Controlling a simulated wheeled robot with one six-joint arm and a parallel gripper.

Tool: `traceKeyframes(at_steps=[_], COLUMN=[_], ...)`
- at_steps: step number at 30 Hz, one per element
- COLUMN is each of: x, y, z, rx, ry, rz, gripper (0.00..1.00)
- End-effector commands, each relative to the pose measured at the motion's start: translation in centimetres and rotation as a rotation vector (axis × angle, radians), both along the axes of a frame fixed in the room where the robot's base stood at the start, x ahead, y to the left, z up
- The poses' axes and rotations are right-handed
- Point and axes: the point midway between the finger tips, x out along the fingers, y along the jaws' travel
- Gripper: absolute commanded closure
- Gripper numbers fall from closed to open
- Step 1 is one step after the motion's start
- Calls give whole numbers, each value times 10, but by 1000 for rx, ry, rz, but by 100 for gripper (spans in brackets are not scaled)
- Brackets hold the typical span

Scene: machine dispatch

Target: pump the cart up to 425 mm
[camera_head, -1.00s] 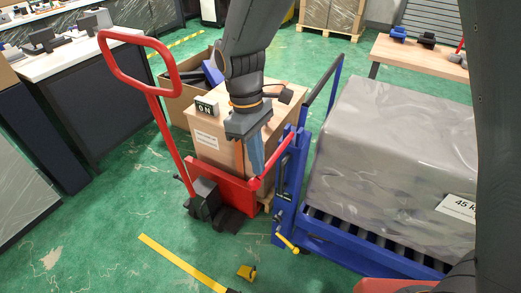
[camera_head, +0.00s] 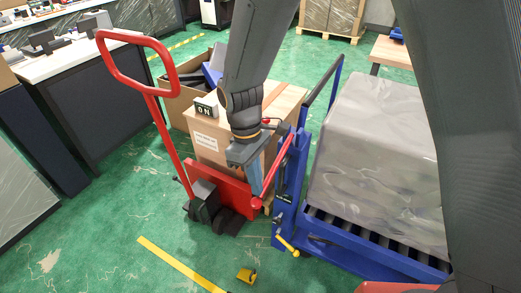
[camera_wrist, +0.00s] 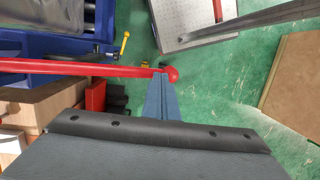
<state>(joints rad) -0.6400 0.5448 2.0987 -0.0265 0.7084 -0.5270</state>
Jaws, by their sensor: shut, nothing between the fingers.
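The blue cart (camera_head: 345,255) stands at the right with a grey wrapped load (camera_head: 375,150) on its roller deck. A red pump lever (camera_head: 276,172) slants down from the cart's blue post to a red round knob (camera_head: 256,203). My gripper (camera_head: 257,192) is shut and empty, pointing down at the knob end of the lever. In the wrist view the blue fingertips (camera_wrist: 160,76) overlap the lever (camera_wrist: 75,68) just beside the knob (camera_wrist: 172,74). I cannot tell whether they touch. A yellow-handled lever (camera_head: 288,245) sits low on the cart. No height reading is legible.
A red pallet truck (camera_head: 165,120) with a carton (camera_head: 208,150) stands left of the cart, close to my arm. A small display (camera_head: 205,108) sits on the carton. A yellow item (camera_head: 246,275) lies on the green floor. A dark-sided bench (camera_head: 100,100) is at far left.

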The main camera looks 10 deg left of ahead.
Motion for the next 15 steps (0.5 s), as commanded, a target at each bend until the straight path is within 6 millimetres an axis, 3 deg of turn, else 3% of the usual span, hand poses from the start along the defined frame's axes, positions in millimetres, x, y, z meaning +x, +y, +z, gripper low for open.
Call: traceKeyframes(at_steps=[1, 8, 15], x=[-7, -6, -8], y=[-4, -3, -1], z=[-11, -11, 3], rx=[-8, -7, -5], ry=[15, 14, 11], rz=[-1, -1, -3], gripper=[100, 100, 100])
